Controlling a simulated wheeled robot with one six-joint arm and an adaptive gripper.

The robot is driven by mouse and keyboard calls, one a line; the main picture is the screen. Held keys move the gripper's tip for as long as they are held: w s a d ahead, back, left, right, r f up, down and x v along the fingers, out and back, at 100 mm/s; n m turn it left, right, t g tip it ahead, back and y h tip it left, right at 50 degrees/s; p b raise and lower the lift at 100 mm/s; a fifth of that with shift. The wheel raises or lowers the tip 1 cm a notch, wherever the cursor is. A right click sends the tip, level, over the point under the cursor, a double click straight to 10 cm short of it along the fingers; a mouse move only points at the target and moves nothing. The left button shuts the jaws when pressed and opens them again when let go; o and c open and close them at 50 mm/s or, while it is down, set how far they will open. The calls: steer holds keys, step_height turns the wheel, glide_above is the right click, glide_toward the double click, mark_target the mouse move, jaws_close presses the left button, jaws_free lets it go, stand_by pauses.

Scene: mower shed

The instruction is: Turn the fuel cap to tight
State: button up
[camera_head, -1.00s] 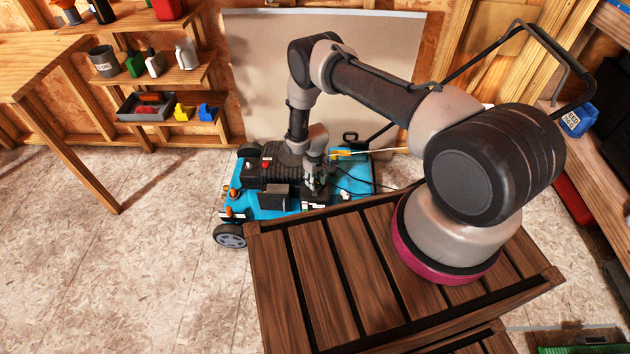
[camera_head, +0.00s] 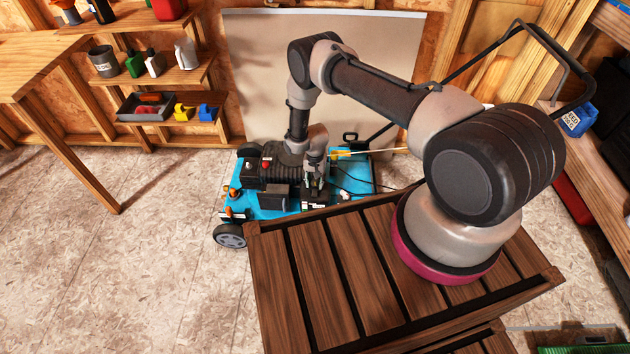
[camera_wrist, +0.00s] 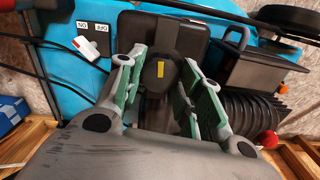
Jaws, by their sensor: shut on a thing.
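The fuel cap (camera_wrist: 160,85) is a dark round cap with a yellow mark, in the upper middle of the wrist view. My gripper (camera_wrist: 163,62) has its green-lined fingers on either side of the cap and is shut on it. In the head view my gripper (camera_head: 314,181) reaches down onto the blue mower (camera_head: 278,211), and the cap is too small and covered to make out there. Whether any dial or label shows tight cannot be told.
A red-and-white switch (camera_wrist: 89,47) sits beside ON and OFF labels. A black ribbed part (camera_wrist: 255,112) and a red knob (camera_wrist: 268,138) lie right of the fingers. A slatted wooden crate (camera_head: 283,290) stands in front of the mower. Shelves with bottles stand back left.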

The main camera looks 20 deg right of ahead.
mark_target(315, 182)
steer(key=shift+m, duration=0.7)
steer(key=o, duration=1)
steer(key=shift+o, duration=0.2)
steer(key=shift+r, duration=0.1)
step_height(315, 182, up, 12)
